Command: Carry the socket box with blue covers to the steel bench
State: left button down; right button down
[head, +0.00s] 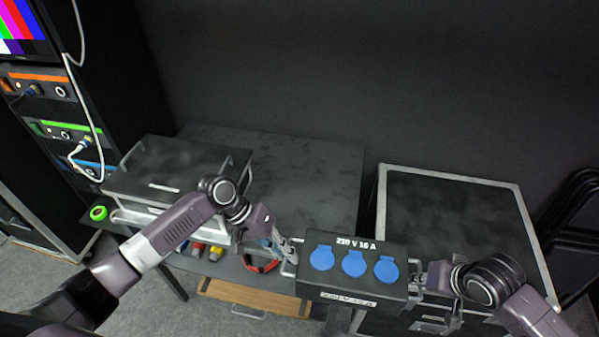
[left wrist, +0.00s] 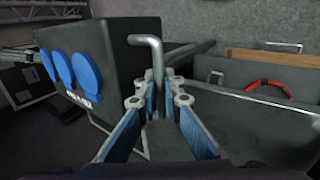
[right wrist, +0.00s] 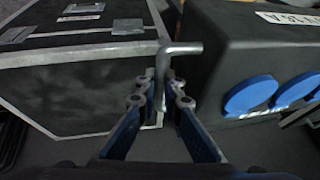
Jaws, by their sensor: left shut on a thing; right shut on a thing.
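The socket box (head: 350,262) is black, with three blue round covers and the white marking "220 V 16 A". Both my grippers hold it, one at each end. My left gripper (head: 289,252) is shut on the metal handle at the box's left end; the left wrist view shows the handle (left wrist: 155,62) between the fingers (left wrist: 158,100). My right gripper (head: 418,278) is shut on the handle at the right end; the right wrist view shows that handle (right wrist: 165,65) between the fingers (right wrist: 163,98). I cannot tell for certain which surface is the steel bench; a dark table (head: 310,165) stands behind the box.
A flight case (head: 455,205) with metal edges stands at the right. A dark lidded case (head: 175,170) sits on the table's left part. A red ring (head: 262,266) and a green tape roll (head: 98,213) lie nearby. An equipment rack (head: 60,120) is at the left. The table's middle is clear.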

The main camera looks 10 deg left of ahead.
aim_at(318, 205)
jog(key=i+j, duration=0.65)
jog(key=i, duration=0.3)
